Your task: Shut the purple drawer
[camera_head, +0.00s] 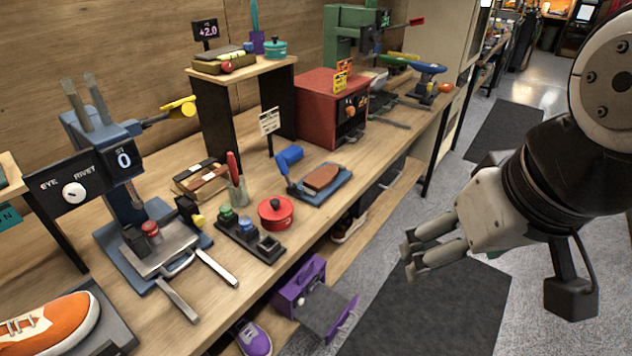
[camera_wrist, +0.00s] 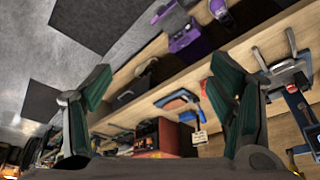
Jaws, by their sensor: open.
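The purple drawer (camera_head: 341,322) sticks out from a purple box (camera_head: 298,282) on the lower shelf under the bench, and it is pulled open toward the aisle. Its inside looks dark grey. In the wrist view a purple box (camera_wrist: 187,40) shows near the top, on the shelf. My gripper (camera_head: 408,262) is in the aisle, to the right of the drawer and apart from it. Its two fingers point left toward the bench. In the wrist view my gripper (camera_wrist: 160,110) has its fingers wide apart with nothing between them.
A purple sneaker (camera_head: 252,338) stands on the shelf left of the box. The wooden bench top (camera_head: 345,205) above holds a red pot (camera_head: 276,212), an eyelet press (camera_head: 125,185) and a red oven-like box (camera_head: 325,105). The aisle floor with dark mats (camera_head: 430,305) is clear.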

